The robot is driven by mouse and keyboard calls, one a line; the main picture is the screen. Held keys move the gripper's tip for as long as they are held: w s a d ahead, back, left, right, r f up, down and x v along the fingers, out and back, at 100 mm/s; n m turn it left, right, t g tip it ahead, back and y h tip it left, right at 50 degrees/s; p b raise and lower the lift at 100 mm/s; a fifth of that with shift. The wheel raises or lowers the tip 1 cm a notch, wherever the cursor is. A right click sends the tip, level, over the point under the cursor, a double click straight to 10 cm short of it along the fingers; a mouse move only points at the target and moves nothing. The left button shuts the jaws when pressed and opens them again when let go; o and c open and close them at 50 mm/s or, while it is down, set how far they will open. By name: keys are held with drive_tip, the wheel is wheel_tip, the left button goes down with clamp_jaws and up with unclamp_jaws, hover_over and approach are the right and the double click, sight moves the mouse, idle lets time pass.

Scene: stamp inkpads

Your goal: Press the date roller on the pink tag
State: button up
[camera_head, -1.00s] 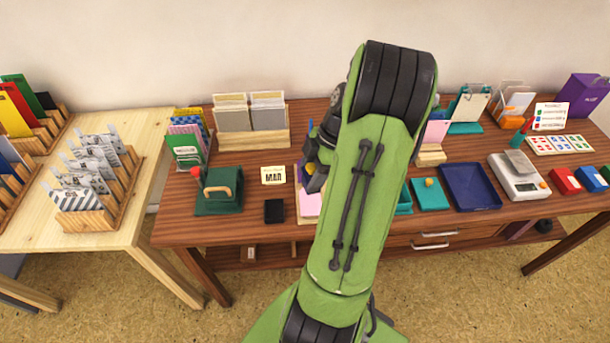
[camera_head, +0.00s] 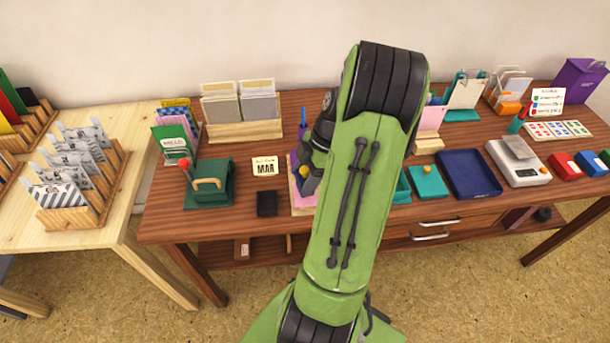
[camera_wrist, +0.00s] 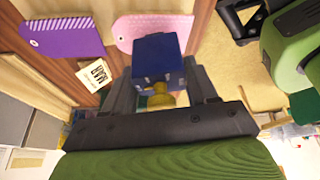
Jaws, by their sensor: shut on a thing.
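My gripper (camera_wrist: 158,72) is shut on the date roller (camera_wrist: 160,57), a blue block with a yellow part below it in the wrist view. The pink tag (camera_wrist: 152,27) lies flat on the table just beyond the roller, which covers part of its near edge in that view. I cannot tell whether the roller touches the tag. A purple tag (camera_wrist: 66,37) lies beside the pink one.
A MAR card (camera_wrist: 94,73) lies near the tags; it also shows in the head view (camera_head: 264,167). Left of them are a black pad (camera_head: 267,203) and a green press (camera_head: 209,185). A navy tray (camera_head: 468,175) and scale (camera_head: 518,163) stand to the right.

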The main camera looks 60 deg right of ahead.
drive_tip(key=shift+f+b, duration=0.55)
drive_tip(key=shift+f, duration=0.05)
idle(1.4)
drive_tip(key=shift+r, duration=0.1)
wheel_tip(320, 180, up, 7)
drive_tip(key=p, duration=0.5)
drive_tip(key=shift+p, duration=0.3)
